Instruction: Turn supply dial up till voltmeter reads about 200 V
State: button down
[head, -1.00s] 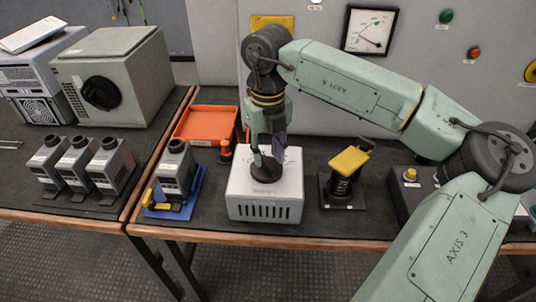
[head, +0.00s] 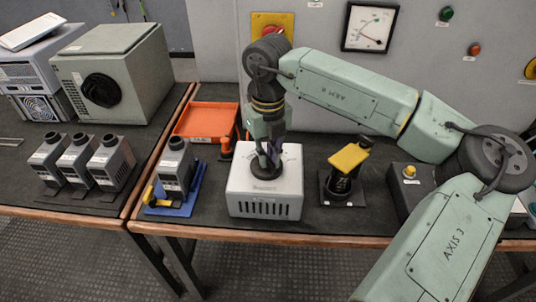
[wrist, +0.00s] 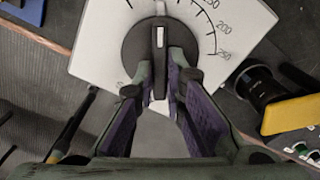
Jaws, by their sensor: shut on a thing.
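The supply dial is a round black knob (wrist: 135,48) with a raised grip bar and a pale pointer line, on top of a white supply box (head: 265,207). My gripper (head: 269,160) reaches down onto the dial from above. In the wrist view its fingers (wrist: 160,80) are closed on both sides of the grip bar. A printed scale around the dial shows 200 and 250 at the upper right. The voltmeter (head: 370,27) is a square white gauge on the back panel. Its thin needle is too small to read exactly.
A yellow-topped black device (head: 348,160) stands right of the supply box. An orange tray (head: 207,121) lies behind left. A grey capacitor (head: 176,166) sits on a blue holder to the left, with several more on the left table. A green lamp and a red lamp are on the panel.

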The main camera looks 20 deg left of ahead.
jog(key=shift+f+m+b, duration=0.1)
jog(key=shift+m+b, duration=0.2)
jog(key=shift+b, duration=0.15)
jog(key=shift+f+m+b, duration=0.1)
jog(key=shift+m+b, duration=0.7)
jog(key=shift+b, duration=0.35)
jog(key=shift+a+m+b, duration=0.15)
jog(key=shift+m+b, duration=1.4)
jog(key=shift+m, duration=0.25)
jog(key=shift+r, duration=0.2)
jog(key=c, duration=1.7)
grip_release()
jog(key=shift+o, duration=0.2)
jog(key=shift+s, duration=0.1)
notch_tip(320, 180, up, 12)
